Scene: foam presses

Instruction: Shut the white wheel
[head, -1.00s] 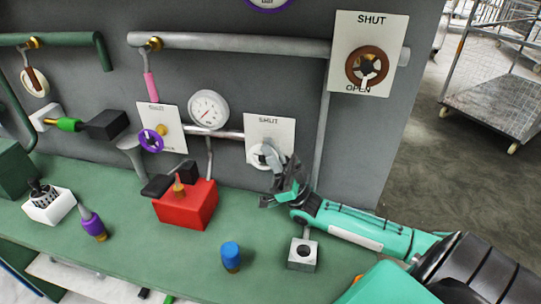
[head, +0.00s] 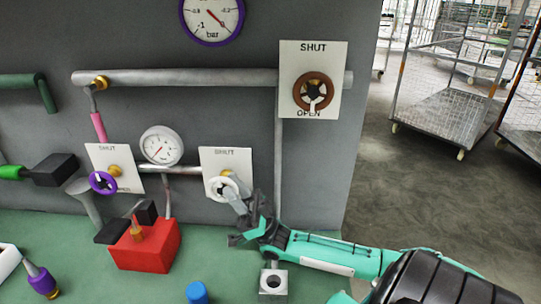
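The white wheel (head: 214,190) is mounted on a white plate (head: 218,157) on the grey wall, below the long pipe. The wheel's pointer and the lower lettering cannot be made out. My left gripper is not in view.
A brown wheel (head: 299,95) on a SHUT/OPEN plate is at upper right. A purple wheel (head: 96,187) and a round gauge (head: 161,146) are left of the white wheel. A red box (head: 150,252) and blue knob (head: 197,293) are on the green bench. Wire carts (head: 445,100) stand behind right.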

